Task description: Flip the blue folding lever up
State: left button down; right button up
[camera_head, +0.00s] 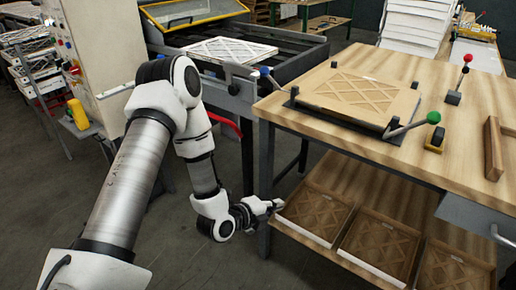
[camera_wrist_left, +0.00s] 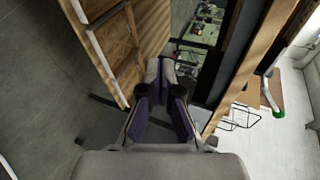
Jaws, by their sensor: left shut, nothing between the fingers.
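The blue folding lever (camera_head: 266,72) is at the left end of the black fixture (camera_head: 345,117) on the wooden workbench (camera_head: 463,144). Its blue knob sticks out to the left on a metal arm, near the bench's left edge. My left gripper (camera_head: 279,203) is shut and empty. It is well below the blue lever, beside the bench's front left leg and the lower shelf. The left wrist view shows its fingers (camera_wrist_left: 160,70) together with nothing between them. I cannot make out the blue lever in the wrist view. My right gripper is out of view.
A framed filter (camera_head: 358,92) lies on the fixture. A green-knobbed lever (camera_head: 433,118) is at its right end, with a red-knobbed lever (camera_head: 467,59) behind. Boxed filters (camera_head: 316,214) fill the lower shelf. A conveyor (camera_head: 292,62) stands behind left.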

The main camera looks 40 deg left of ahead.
pick_arm(q)
jog(key=w+a+r+n+t+y+b, duration=0.1)
jog(key=a+r+n+t+y+b, duration=0.1)
jog(key=a+r, duration=0.6)
jog(key=w+a+r+n+t+y+b, duration=0.2)
jog(key=a+r+t, duration=0.5)
jog(key=r, duration=0.7)
jog(key=shift+a+n+y, duration=0.5)
jog(key=shift+y, duration=0.7)
jog(key=shift+a, duration=0.1)
send_near(262, 73)
jog(key=x, duration=0.7)
jog(key=shift+w+a, duration=0.1)
